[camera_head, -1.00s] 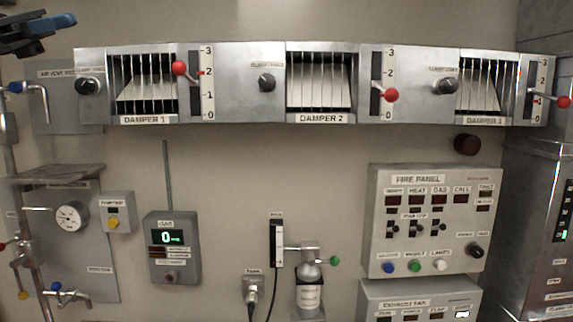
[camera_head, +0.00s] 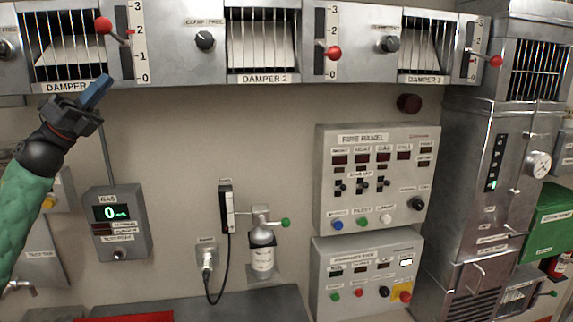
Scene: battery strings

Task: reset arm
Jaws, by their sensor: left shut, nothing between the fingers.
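My left gripper (camera_head: 97,93) comes in from the left on a green arm, with blue fingertips pointing up and right. It is shut and empty, in front of the wall just below the lower right part of the Damper 1 grille (camera_head: 68,45). The red-knobbed lever of Damper 1 (camera_head: 104,26) stands above the fingertips, apart from them in the picture. My right gripper is not in view.
The Damper 2 lever (camera_head: 333,53) and Damper 3 lever (camera_head: 495,61) stick out along the damper row. A gas meter (camera_head: 117,222), a small bottle (camera_head: 262,253), a fire panel (camera_head: 374,180) and a lower panel (camera_head: 367,279) are on the wall. A metal cabinet (camera_head: 470,190) stands at right.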

